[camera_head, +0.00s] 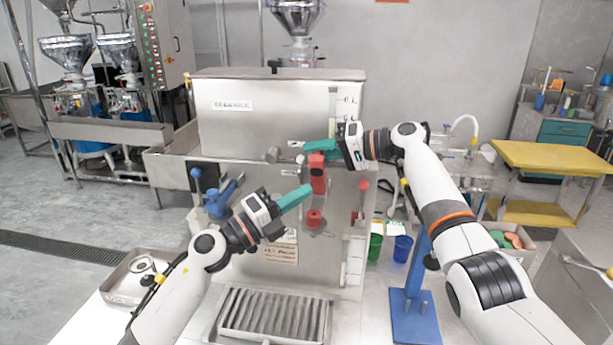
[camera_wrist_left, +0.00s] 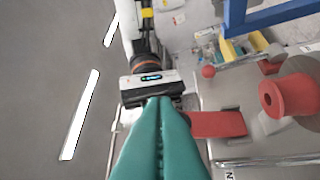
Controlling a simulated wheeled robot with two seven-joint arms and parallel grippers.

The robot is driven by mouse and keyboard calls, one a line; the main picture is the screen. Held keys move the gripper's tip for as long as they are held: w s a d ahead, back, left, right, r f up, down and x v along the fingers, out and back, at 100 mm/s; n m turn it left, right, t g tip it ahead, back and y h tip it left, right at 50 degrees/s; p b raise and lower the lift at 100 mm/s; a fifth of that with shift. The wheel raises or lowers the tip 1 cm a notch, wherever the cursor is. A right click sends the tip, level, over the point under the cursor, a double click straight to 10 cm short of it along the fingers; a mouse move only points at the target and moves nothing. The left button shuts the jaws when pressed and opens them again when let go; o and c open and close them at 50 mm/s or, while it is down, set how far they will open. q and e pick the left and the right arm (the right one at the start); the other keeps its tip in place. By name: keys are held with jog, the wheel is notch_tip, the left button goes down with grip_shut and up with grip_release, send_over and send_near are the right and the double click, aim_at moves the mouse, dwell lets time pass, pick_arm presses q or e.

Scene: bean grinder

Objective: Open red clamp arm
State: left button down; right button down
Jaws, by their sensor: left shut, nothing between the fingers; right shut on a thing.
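The red clamp arm (camera_head: 318,174) stands on the front of the steel machine (camera_head: 265,115), with a red round knob (camera_head: 315,219) below it. In the left wrist view, the red clamp arm (camera_wrist_left: 220,124) shows as a bar right of my left fingers, and the red knob (camera_wrist_left: 290,95) is further right. My right gripper (camera_head: 312,149) is shut on the clamp arm's upper end; its fingertips are partly hidden. My left gripper (camera_head: 306,191) is shut and empty, lower left of the clamp arm. Its teal fingers (camera_wrist_left: 160,101) cover the right gripper's fingers in the left wrist view.
A red ball lever (camera_head: 363,187) stands right of the clamp. A blue fixture (camera_head: 222,199) is to its left. Green and blue cups (camera_head: 402,248) and a blue stand (camera_head: 415,300) are at lower right. A metal grate (camera_head: 272,315) lies in front.

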aim_at(324, 165)
pick_arm(q)
jog(key=w, duration=0.1)
jog(key=w+d+r, duration=0.1)
jog(key=w, duration=0.1)
jog(key=w+r, duration=0.1)
jog(key=shift+w+d, duration=0.2)
jog(key=shift+d, duration=0.2)
